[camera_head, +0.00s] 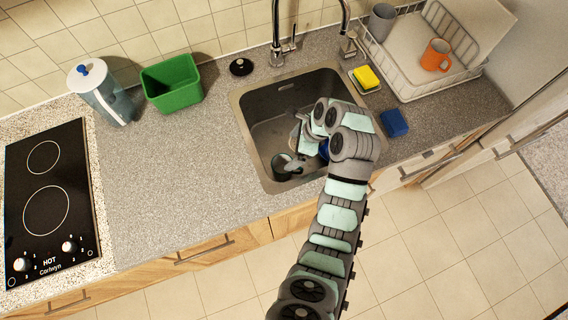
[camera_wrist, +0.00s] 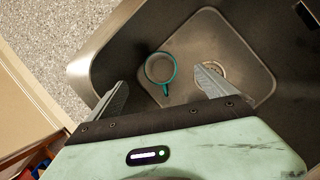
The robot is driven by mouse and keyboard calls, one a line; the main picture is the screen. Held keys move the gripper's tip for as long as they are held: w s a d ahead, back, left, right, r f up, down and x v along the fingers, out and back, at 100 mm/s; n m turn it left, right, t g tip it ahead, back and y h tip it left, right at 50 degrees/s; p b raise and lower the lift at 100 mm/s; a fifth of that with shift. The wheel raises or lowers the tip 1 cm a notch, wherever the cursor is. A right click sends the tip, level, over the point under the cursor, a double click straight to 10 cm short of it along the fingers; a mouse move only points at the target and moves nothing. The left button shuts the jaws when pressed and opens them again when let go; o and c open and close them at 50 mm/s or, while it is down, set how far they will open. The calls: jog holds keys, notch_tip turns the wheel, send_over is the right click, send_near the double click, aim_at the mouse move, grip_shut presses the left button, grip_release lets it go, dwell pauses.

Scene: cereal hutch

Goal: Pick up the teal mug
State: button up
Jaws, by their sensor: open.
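The teal mug (camera_wrist: 160,68) stands upright on the sink floor, seen from above in the wrist view. Its rim and handle are teal, and the handle points toward the bottom of the picture. In the head view the mug (camera_head: 280,168) is at the sink's front left, partly hidden by my gripper. My gripper (camera_wrist: 162,80) is open and empty, with one finger on each side of the mug in the wrist view. The fingers appear above the mug; I cannot tell the exact gap. In the head view my gripper (camera_head: 297,160) reaches down into the sink.
The sink (camera_head: 245,112) has raised walls around the mug, with a drain (camera_wrist: 213,68) close by. A faucet (camera_head: 278,35) stands behind. A blue object (camera_head: 323,150) is partly hidden by my arm. A yellow sponge (camera_head: 366,77) and dish rack (camera_head: 408,88) stand right.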

notch_tip(320, 180, down, 8)
jog(key=b, duration=0.1)
send_over(284, 172)
jog(key=shift+s+f, duration=0.1)
jog(key=shift+f, duration=2.7)
jog(key=shift+c, duration=0.4)
jog(key=c, duration=1.7)
jog(key=shift+r, duration=0.15)
jog(key=shift+c, duration=0.2)
notch_tip(284, 172, up, 20)
jog(key=p, duration=0.6)
